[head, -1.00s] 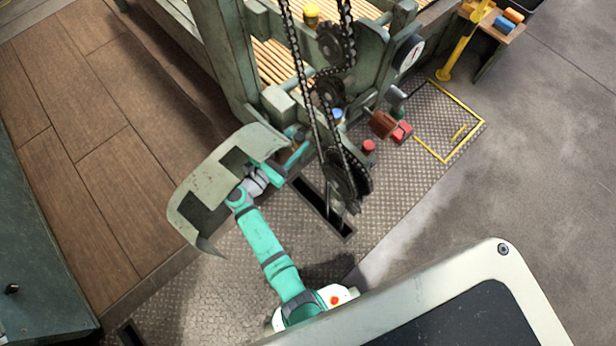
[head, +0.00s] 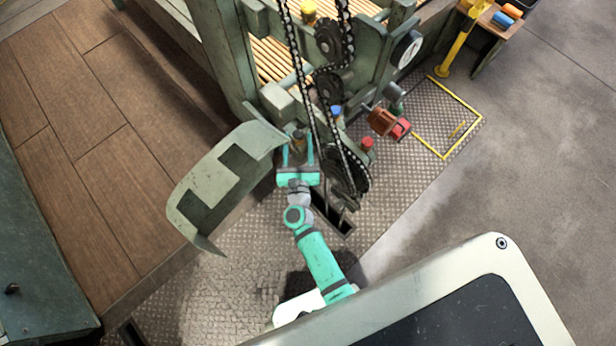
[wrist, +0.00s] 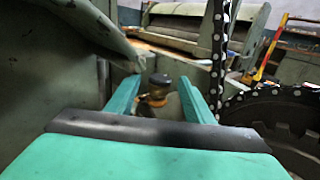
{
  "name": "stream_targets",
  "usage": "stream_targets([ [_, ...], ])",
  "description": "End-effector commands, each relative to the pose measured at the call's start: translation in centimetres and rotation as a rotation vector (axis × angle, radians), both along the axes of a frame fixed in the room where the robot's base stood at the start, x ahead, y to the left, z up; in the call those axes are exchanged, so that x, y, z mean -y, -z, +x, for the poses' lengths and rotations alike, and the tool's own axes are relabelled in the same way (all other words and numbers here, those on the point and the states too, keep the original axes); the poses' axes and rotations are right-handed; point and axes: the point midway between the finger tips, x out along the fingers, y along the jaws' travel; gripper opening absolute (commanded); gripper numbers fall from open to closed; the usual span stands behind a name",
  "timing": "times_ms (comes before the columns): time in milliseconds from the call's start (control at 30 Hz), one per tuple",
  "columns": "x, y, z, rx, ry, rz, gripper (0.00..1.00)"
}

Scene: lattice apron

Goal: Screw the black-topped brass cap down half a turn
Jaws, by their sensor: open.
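The black-topped brass cap (wrist: 157,85) shows in the wrist view, straight ahead between my open fingers, with its dark top above a brass body. In the head view the cap (head: 298,138) is small, at the machine's near corner. My gripper (head: 298,153) is teal and open, with its two fingers pointing at the cap. In the wrist view my gripper (wrist: 160,95) has a finger on either side of the cap in the picture. I cannot tell whether the fingertips reach around it or stop short, and I see no contact.
A bent green guard plate (head: 225,175) stands just left of my gripper. A hanging chain (head: 312,120) and sprockets (head: 347,172) are close on the right. A red knob (head: 367,143) and a blue knob (head: 336,110) lie beyond. The patterned floor plate (head: 245,275) in front is clear.

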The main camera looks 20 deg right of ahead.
Motion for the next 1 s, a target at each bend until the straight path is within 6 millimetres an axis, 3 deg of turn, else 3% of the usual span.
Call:
stream_targets([
  [433, 0.4, 0.0, -0.1, -0.002, -0.153, -0.001, 0.48],
  [1000, -1.5, 0.0, -8.4, -0.001, -0.151, -0.001, 0.48],
])
